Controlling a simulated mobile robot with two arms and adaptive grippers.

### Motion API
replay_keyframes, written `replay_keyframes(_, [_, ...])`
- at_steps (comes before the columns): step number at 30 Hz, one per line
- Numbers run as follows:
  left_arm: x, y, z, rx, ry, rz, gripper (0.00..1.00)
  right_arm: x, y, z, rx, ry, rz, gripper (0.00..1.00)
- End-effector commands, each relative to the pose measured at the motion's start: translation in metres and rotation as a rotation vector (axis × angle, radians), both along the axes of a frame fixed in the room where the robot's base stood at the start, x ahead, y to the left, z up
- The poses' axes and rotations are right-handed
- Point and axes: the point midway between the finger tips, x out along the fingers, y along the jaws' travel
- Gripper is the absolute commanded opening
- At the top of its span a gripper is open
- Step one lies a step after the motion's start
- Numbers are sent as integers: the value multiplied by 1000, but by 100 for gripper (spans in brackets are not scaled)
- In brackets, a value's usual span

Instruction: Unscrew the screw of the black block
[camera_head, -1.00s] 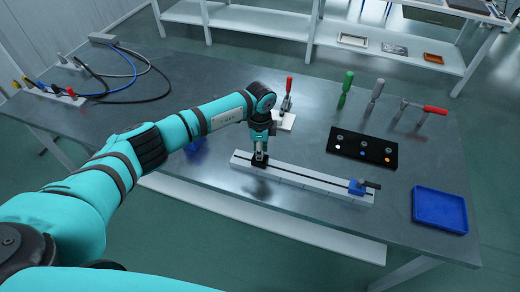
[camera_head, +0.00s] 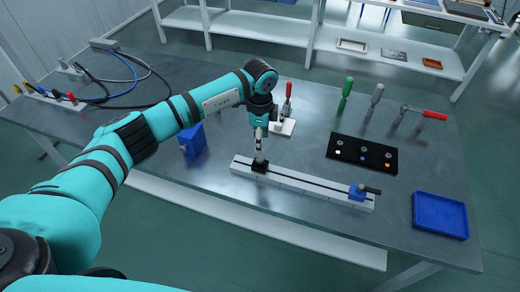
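The black block (camera_head: 260,167) sits near the left end of a pale slotted rail (camera_head: 308,190) on the bench. Its screw is too small to make out. My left gripper (camera_head: 258,153) points down just above the black block. Its fingers look narrow and close together, but I cannot tell whether they are open or shut, touching the block's top or holding anything. A blue block (camera_head: 357,192) with a dark handle sits at the rail's right end. My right gripper is not in view.
A blue tray (camera_head: 440,215) lies at the bench's right edge. A black panel (camera_head: 362,152) with coloured dots, a red-handled clamp (camera_head: 287,98) and several hand tools stand behind the rail. A blue box (camera_head: 191,140) stands left, close to my arm. Cables lie far left.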

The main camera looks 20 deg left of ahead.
Motion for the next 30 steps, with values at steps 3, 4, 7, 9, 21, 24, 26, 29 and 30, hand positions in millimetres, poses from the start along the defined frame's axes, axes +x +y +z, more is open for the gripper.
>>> replay_keyframes(3, [0, 0, 22, -1, -2, -1, 48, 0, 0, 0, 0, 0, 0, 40])
replay_keyframes(4, [1, 0, 26, -1, -1, 0, 48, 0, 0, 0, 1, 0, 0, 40])
replay_keyframes(7, [1, 0, 36, 0, -1, 0, 48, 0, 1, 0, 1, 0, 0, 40])
replay_keyframes(9, [0, 0, 39, 0, 0, 0, 48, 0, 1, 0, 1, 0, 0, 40])
replay_keyframes(21, [0, 0, 42, 0, 0, 0, 48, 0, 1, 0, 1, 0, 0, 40])
replay_keyframes(24, [0, 0, 41, 0, 0, 0, 48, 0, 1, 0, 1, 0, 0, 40])
replay_keyframes(26, [-1, -2, 40, -8, 0, -6, 48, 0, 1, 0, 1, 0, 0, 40])
replay_keyframes(29, [-5, -22, 33, -79, -4, -59, 48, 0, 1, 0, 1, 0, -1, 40])
replay_keyframes(30, [-9, -38, 29, -136, -10, -99, 48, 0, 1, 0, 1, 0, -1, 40])
